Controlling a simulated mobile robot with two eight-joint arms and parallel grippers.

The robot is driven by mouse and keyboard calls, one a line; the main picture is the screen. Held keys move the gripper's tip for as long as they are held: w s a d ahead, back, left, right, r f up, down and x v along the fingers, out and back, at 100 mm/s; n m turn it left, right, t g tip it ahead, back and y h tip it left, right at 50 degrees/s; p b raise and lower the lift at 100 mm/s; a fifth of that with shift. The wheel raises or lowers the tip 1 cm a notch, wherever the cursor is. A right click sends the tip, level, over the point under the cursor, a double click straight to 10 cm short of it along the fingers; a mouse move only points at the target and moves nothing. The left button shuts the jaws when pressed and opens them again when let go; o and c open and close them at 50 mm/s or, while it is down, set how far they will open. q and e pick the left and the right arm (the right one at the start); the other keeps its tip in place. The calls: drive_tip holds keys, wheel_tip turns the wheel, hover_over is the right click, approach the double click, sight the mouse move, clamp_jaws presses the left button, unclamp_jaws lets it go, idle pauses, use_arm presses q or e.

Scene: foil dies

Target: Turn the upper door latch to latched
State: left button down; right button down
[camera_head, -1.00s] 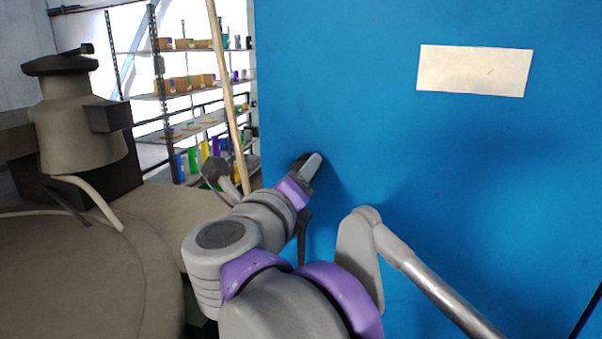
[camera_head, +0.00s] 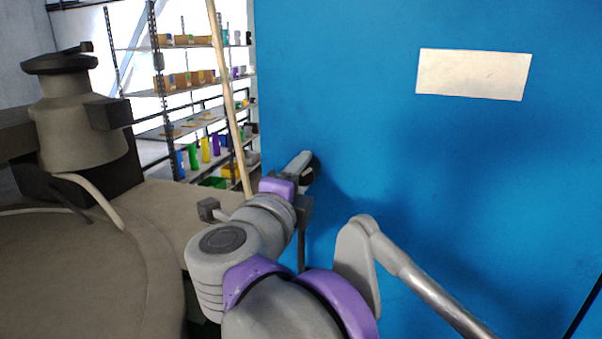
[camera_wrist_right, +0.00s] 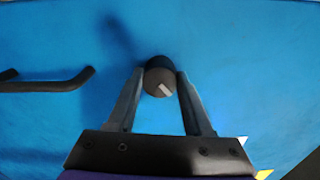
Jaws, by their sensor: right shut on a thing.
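The upper door latch is a round black knob with a pale pointer mark (camera_wrist_right: 158,79), on the blue door (camera_head: 430,170). In the right wrist view the mark slants toward the lower right of the knob. My right gripper (camera_wrist_right: 160,84) has one finger on each side of the knob and is shut on it. In the head view the right gripper (camera_head: 303,166) is at the door's left part, and its fingers and wrist hide most of the latch. My left gripper is not in view.
A black bar handle (camera_wrist_right: 45,82) is on the door beside the latch. A white label (camera_head: 474,74) is higher on the door. A large beige machine (camera_head: 80,125) stands at the left. A wooden pole (camera_head: 229,95) and stocked shelves (camera_head: 185,92) are behind.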

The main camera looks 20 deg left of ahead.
drive_tip(key=n, duration=0.4)
drive_tip(key=shift+n, duration=0.3)
drive_tip(key=n, duration=0.5)
drive_tip(key=shift+n, duration=0.3)
drive_tip(key=shift+c, duration=1.5)
unclamp_jaws()
drive_tip(key=s+b, duration=0.1)
drive_tip(key=s, duration=1)
drive_tip(key=shift+a+b, duration=0.2)
drive_tip(key=shift+b, duration=0.1)
